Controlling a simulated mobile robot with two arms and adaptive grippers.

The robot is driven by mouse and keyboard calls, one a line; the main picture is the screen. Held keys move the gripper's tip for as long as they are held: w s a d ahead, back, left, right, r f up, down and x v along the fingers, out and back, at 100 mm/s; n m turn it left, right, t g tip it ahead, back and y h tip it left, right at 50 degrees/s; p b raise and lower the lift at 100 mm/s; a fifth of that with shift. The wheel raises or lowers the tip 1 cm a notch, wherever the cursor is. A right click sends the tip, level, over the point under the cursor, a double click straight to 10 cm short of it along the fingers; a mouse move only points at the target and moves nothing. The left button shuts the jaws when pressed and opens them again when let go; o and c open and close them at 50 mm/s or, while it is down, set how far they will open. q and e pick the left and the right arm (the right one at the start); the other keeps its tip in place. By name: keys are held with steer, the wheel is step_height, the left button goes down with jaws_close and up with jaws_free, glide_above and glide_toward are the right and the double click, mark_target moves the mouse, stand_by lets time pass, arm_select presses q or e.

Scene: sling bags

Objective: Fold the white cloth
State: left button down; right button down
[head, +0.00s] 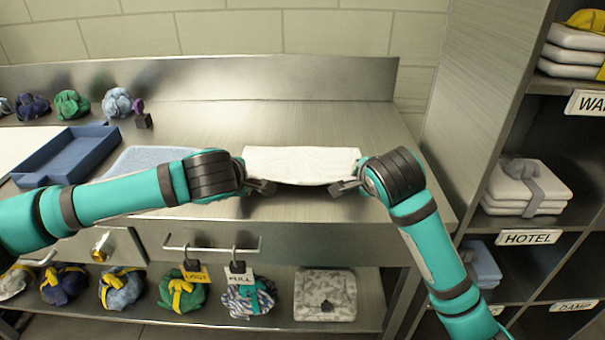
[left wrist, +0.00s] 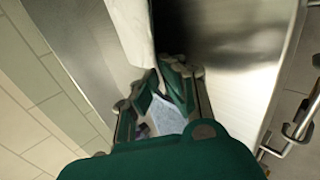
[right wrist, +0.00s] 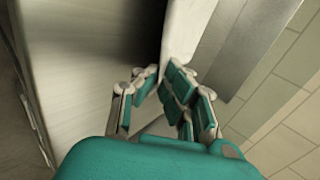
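In the left wrist view the cloth (left wrist: 132,28) narrows to a corner pinched between the fingertips (left wrist: 155,72). My right gripper (head: 343,187) is at the near right corner. In the right wrist view the fingertips (right wrist: 162,72) close on the cloth's edge (right wrist: 180,30). The near edge hangs slightly between the grippers. The pinched corners are partly hidden by the fingers.
A light blue folded cloth (head: 150,158) lies left, partly behind my left arm. A blue tray (head: 68,155) and several bundled bags (head: 72,104) stand further left. A shelf unit (head: 500,130) rises at right. The counter behind the cloth is clear.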

arm_select(q)
steer(key=shift+s+f+t, duration=0.2)
steer(key=shift+s+t, duration=0.1)
arm_select(e)
steer(key=shift+s+f, duration=0.25)
steer(key=shift+s, duration=0.05)
arm_select(q)
steer(key=c, duration=2)
jaws_free()
arm_select(e)
steer(key=c, duration=2)
jaws_free()
arm_select(q)
steer(key=o, duration=0.8)
arm_select(e)
steer(key=o, duration=0.8)
arm_select(q)
steer(key=shift+r, duration=0.3)
arm_select(e)
steer(key=shift+r, duration=0.35)
arm_select(q)
steer(key=s+r, duration=0.6)
steer(key=r, duration=0.2)
steer(key=shift+r, duration=0.2)
arm_select(e)
steer(key=s+r, duration=0.6)
steer(key=r, duration=0.2)
steer(key=shift+r, duration=0.15)
